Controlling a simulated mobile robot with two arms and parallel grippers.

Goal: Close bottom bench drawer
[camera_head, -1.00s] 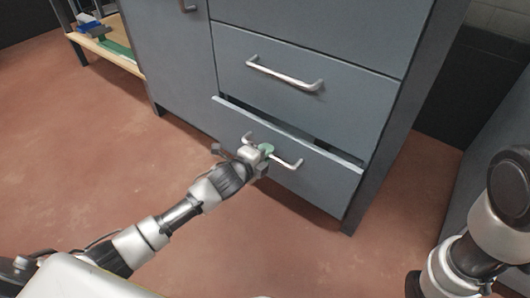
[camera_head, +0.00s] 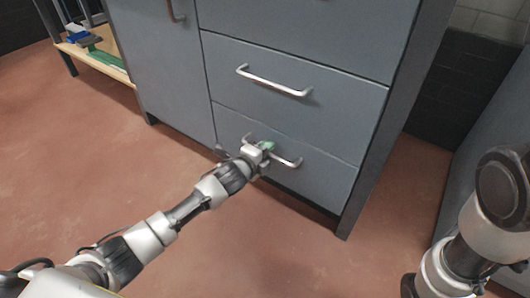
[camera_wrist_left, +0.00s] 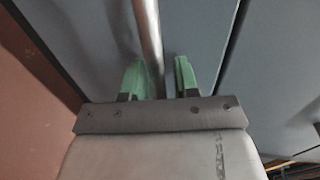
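The bottom bench drawer (camera_head: 325,178) is the lowest grey front in the head view. Its front looks flush with the bench, with only a thin seam above it. Its metal handle (camera_head: 290,161) is partly hidden by my left gripper (camera_head: 264,149). In the left wrist view the handle bar (camera_wrist_left: 148,40) runs between the two green fingers of my left gripper (camera_wrist_left: 162,78). The fingers stand apart, with a gap between the bar and the right finger. My right gripper is out of view; only part of my right arm shows.
A closed drawer (camera_head: 300,60) with its own handle sits above, and a cabinet door (camera_head: 160,70) is to the left. A wooden shelf (camera_head: 100,62) with blue and green items stands at the far left. The red floor in front is clear.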

